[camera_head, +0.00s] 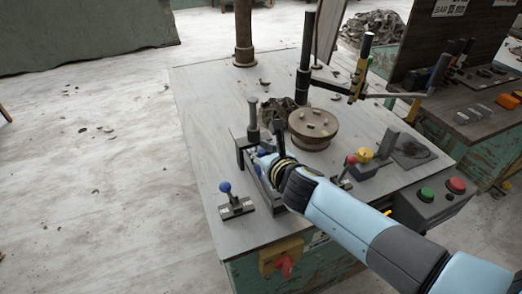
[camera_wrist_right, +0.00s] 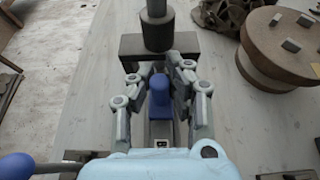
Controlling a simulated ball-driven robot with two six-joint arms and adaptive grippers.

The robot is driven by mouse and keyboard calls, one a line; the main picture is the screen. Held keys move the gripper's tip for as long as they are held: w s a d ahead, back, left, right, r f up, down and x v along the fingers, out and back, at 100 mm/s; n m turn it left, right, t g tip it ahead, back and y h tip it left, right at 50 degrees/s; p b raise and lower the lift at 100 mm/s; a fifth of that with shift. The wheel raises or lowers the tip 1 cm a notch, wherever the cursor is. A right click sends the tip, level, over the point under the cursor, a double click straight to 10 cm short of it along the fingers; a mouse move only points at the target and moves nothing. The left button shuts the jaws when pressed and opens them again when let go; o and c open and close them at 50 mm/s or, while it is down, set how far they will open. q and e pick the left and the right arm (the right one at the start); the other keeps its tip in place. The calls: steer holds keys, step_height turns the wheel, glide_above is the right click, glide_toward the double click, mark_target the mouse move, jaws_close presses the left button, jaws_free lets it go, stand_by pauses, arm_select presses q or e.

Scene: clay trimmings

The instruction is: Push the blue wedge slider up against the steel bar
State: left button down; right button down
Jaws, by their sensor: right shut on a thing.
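The blue wedge slider (camera_wrist_right: 159,98) sits between the fingers of my right gripper (camera_wrist_right: 160,82) in the right wrist view. The fingers are shut on its raised blue part. In the head view the right gripper (camera_head: 265,160) hides most of the slider, and only a bit of blue shows at its tip. A dark block (camera_wrist_right: 158,46) with an upright round post (camera_head: 253,118) stands just beyond the slider. I cannot tell for sure whether this is the steel bar, or whether the slider touches it. My left gripper is not in view.
A blue-knobbed lever (camera_head: 225,188) stands left of the right gripper. A round brown wheel (camera_head: 313,127) with grey pieces on top stands right of the post. A red-knobbed lever (camera_head: 350,161) and a button box (camera_head: 440,196) are further right. The table's left part is mostly clear.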

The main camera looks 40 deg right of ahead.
steer(key=shift+s+a, duration=0.15)
steer(key=shift+s, duration=0.25)
steer(key=c, duration=1.2)
jaws_free()
steer(key=v, duration=1.2)
steer(key=shift+s, duration=0.1)
